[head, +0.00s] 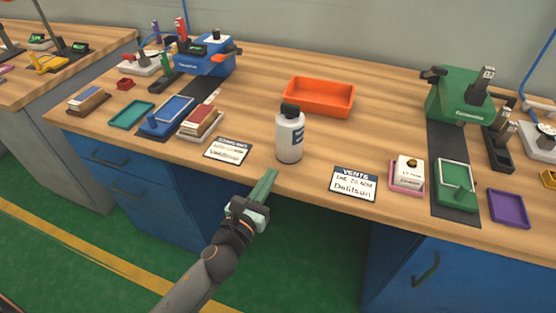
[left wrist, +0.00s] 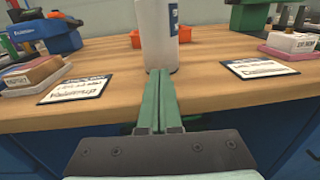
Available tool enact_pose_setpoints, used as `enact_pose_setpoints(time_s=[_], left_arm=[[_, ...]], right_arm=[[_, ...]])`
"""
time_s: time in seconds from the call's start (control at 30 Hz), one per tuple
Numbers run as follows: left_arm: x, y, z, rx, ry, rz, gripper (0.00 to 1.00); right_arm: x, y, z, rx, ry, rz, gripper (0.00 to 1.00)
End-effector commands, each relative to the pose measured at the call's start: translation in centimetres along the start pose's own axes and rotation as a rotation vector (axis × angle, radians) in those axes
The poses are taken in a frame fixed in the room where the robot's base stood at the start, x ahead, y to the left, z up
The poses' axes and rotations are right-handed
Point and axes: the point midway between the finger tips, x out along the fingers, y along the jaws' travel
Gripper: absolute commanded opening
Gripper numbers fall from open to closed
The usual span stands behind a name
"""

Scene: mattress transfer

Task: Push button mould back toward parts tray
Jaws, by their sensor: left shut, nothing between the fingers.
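My left gripper (head: 269,176) is shut and empty. It is at the table's front edge, just in front of and below a white bottle with a dark cap (head: 290,136). In the left wrist view its green fingers (left wrist: 160,76) lie together and point at the bottle's base (left wrist: 158,40). A blue mould (head: 168,116) lies on a dark strip at the left, and a green mould (head: 456,184) on a dark strip at the right. I cannot tell which is the button mould. An orange tray (head: 293,102), possibly the parts tray, sits behind the bottle. My right gripper is out of view.
A label card (head: 228,150) lies left of the bottle and a "VENTS" card (head: 354,184) right of it. A blue machine (head: 207,55) and a green machine (head: 458,97) stand farther back. Teal (head: 131,114) and purple (head: 508,208) trays lie at the sides. Wood around the orange tray is clear.

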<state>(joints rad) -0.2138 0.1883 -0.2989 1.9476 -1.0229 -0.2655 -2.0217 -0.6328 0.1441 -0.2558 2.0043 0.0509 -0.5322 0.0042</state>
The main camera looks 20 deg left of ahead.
Motion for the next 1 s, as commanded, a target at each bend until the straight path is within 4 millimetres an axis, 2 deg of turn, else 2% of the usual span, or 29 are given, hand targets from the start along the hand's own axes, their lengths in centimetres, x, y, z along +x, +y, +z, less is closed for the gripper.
enact_pose_setpoints(time_s=[0.1, 0.3, 0.5, 0.83, 1.0], left_arm=[[2.1, 0.0, 0.1, -0.002, -0.002, 0.001, 0.0], [4.4, 0.0, 0.0, -0.002, 0.0, 0.001, 0.0], [5.2, 0.0, 0.0, -0.003, 0.001, 0.001, 0.0], [5.4, 0.0, 0.0, -0.002, 0.0, 0.001, 0.0], [7.2, 0.0, 0.0, -0.001, -0.001, 0.0, 0.0]], right_arm=[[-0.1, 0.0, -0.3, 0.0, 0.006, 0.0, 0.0], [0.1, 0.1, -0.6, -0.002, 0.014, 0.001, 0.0], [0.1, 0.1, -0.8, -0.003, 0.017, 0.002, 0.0], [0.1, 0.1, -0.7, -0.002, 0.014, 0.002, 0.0], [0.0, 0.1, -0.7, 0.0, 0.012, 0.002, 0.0]])
